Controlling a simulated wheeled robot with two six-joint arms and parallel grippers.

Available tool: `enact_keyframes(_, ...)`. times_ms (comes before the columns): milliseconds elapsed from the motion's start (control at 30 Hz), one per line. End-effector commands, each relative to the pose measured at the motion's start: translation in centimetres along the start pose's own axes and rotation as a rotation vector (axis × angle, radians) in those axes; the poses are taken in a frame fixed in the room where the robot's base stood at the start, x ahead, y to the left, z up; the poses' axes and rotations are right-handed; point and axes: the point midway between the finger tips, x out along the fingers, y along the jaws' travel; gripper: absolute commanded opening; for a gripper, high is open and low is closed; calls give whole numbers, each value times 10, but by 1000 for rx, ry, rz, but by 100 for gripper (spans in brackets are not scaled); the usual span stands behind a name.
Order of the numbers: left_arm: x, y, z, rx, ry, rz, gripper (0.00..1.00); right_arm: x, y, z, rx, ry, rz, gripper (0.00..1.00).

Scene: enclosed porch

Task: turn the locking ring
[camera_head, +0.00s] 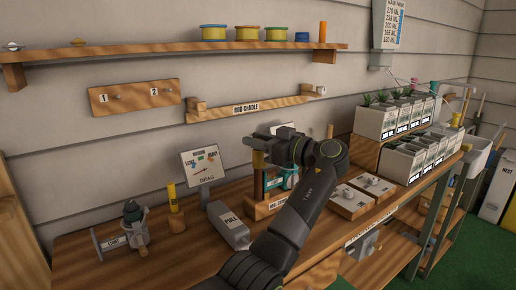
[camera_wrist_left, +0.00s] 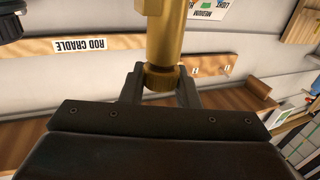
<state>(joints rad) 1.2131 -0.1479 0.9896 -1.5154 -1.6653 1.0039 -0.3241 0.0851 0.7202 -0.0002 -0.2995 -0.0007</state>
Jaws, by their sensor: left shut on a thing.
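My left gripper (camera_head: 262,143) reaches over the bench and is shut on a gold ring-like collar (camera_wrist_left: 159,77). In the left wrist view its two fingers (camera_wrist_left: 160,90) press the collar from both sides. A thicker gold cylinder (camera_wrist_left: 167,30) adjoins the collar; a gold part (camera_head: 258,160) shows just below the gripper in the head view. Below it is a wooden stand (camera_head: 258,212) with a green reel (camera_head: 288,178), partly hidden by my arm. I cannot tell how far the collar is turned. My right gripper is not in view.
A tilted checks card (camera_head: 201,166), a grey PULL box (camera_head: 229,225) and a clamp-like LINE device (camera_head: 133,228) stand left of the stand. The rod cradle (camera_head: 245,108) is on the wall behind.

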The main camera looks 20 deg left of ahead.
Motion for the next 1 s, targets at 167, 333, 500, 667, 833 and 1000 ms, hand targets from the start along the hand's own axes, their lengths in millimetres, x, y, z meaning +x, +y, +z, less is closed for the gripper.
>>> enact_keyframes(167, -1, 1, 2, 3, -3, -67, 5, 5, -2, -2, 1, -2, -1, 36)
enact_keyframes(333, 0, 1, 2, 4, -3, -124, 5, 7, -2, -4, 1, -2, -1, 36)
enact_keyframes(500, -1, 3, 1, 4, -4, -176, 5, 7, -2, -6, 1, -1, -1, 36)
enact_keyframes(667, -1, 5, 0, 5, -5, -217, 5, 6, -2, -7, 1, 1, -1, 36)
enact_keyframes(833, -1, 6, 0, 3, -5, -257, 5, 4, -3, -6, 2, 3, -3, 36)
enact_keyframes(1000, -1, 4, 0, 2, -3, -289, 5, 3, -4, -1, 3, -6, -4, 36)
